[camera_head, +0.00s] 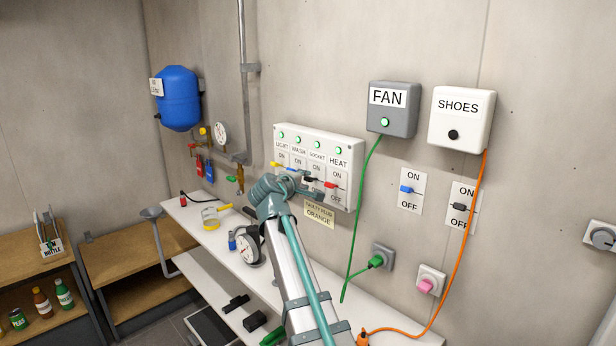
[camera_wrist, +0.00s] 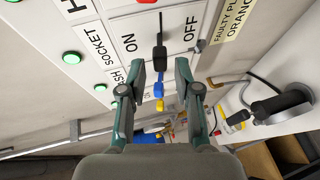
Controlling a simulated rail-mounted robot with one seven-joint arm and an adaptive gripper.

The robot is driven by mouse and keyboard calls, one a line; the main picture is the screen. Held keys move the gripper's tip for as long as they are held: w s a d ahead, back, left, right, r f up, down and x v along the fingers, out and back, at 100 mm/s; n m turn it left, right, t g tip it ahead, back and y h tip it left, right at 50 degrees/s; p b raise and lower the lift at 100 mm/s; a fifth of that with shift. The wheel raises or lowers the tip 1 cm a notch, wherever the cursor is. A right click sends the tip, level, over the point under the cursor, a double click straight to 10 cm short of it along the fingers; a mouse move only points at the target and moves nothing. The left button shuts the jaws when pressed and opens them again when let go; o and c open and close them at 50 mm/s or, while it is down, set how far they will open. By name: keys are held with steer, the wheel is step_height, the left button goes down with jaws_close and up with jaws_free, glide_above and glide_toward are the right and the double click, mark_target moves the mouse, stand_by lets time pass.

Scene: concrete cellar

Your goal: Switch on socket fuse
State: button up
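The white fuse panel (camera_head: 348,150) on the wall carries LIGHT, WASH, SOCKET and HEAT columns, each with a lit green lamp and a lever. In the wrist view, the black socket lever (camera_wrist: 160,54) sits between ON and OFF; its exact setting is hard to tell. The SOCKET label (camera_wrist: 93,38) and its green lamp (camera_wrist: 71,58) show to its left. My gripper (camera_wrist: 154,66) is open, one finger on each side of the lever's outer end in the picture; I see no clear contact. In the head view, my gripper partly hides the panel's lower middle.
The blue lever (camera_wrist: 158,90) and yellow lever (camera_wrist: 151,130) lie close below the black one in the wrist view. The red lever (camera_head: 331,185) is right of it in the head view. A yellowish tag (camera_head: 319,213) hangs under the panel. A cluttered shelf (camera_head: 185,215) runs below.

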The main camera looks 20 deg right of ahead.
mark_target(308, 179)
steer(key=shift+p+x, duration=0.4)
steer(key=shift+x, duration=1.6)
steer(key=shift+s, duration=0.1)
jaws_close()
steer(key=shift+r, duration=0.1)
